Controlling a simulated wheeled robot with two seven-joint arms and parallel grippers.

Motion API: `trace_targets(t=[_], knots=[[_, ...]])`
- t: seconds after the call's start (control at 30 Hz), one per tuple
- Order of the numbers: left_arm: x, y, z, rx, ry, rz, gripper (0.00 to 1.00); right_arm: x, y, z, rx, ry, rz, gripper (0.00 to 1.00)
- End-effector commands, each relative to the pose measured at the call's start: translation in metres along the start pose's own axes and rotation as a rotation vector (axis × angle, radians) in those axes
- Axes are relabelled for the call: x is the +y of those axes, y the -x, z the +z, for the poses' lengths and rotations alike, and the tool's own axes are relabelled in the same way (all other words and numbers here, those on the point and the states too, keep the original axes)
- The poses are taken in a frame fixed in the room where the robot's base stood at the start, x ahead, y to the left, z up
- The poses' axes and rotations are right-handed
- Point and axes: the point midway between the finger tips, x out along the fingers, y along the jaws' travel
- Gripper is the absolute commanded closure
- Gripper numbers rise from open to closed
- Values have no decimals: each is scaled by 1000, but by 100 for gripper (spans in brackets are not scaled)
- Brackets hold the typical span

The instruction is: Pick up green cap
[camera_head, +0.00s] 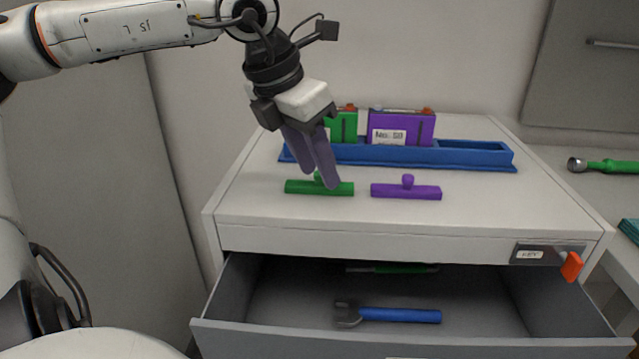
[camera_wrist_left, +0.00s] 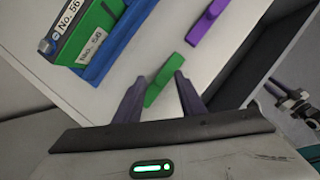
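The green cap (camera_head: 300,187), a flat bar with a small knob, lies on the white cabinet top in front of the blue tray. My left gripper (camera_head: 322,178) points down at it, and its fingers partly hide the knob in the head view. In the left wrist view, the two fingers (camera_wrist_left: 160,79) are spread apart, with the green cap (camera_wrist_left: 163,83) showing between their tips. The gripper is open and holds nothing; I cannot tell whether the tips touch the cap. My right gripper is not in view.
A purple cap (camera_head: 420,192) lies just right of the green one. Behind stands the blue tray (camera_head: 375,157) with a green battery (camera_head: 345,127) and a purple battery (camera_head: 408,128). The drawer (camera_head: 285,300) below is open, with a blue-handled tool (camera_head: 400,315) inside.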

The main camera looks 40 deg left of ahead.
Motion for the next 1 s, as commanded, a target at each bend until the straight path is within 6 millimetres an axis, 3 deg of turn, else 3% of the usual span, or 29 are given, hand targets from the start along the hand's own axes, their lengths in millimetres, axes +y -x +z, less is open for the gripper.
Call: trace_targets(t=[0.17, 0.4, 0.73, 1.0], knots=[[0, 0, 0, -1, 0, 0, 64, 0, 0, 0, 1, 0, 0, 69], [0, 0, 0, -1, 0, 0, 100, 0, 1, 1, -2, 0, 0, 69], [0, 6, 3, -2, 0, 1, 100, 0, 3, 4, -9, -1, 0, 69], [0, 52, 22, -3, 0, 3, 100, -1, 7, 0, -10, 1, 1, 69]])
